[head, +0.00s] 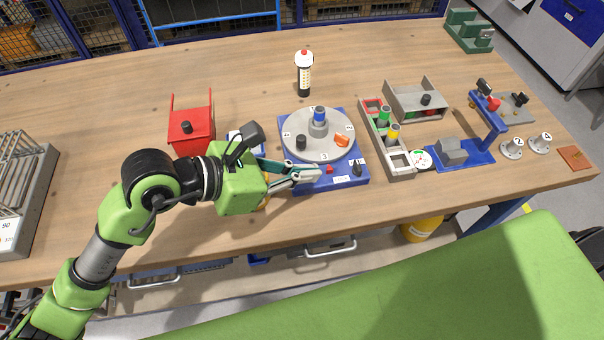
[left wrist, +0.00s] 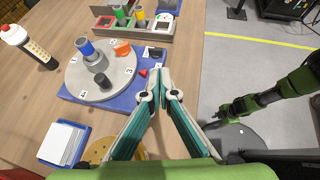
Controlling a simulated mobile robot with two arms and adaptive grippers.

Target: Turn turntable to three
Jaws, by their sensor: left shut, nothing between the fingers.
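The turntable is a round grey disc (head: 322,149) on a blue base (head: 361,150), with numbers at its rim. The number three lies at the front rim, close to the red pointer (head: 329,169) on the base. On the disc are a black knob (head: 300,142), a blue cylinder (head: 319,113) in a grey holder and an orange piece (head: 342,140). The disc (left wrist: 112,87) and red pointer (left wrist: 143,73) also show in the left wrist view. My left gripper (head: 317,172) is shut and empty over the front of the base, apart from the knob. My right arm's end (left wrist: 222,120) shows small and unclear.
A red bin (head: 191,128) stands left of the turntable. A grey tray (head: 399,164) with green and yellow cylinders stands to the right, beside a blue fixture (head: 475,155). A white-and-black bottle (head: 303,75) stands behind. The table's front edge is near.

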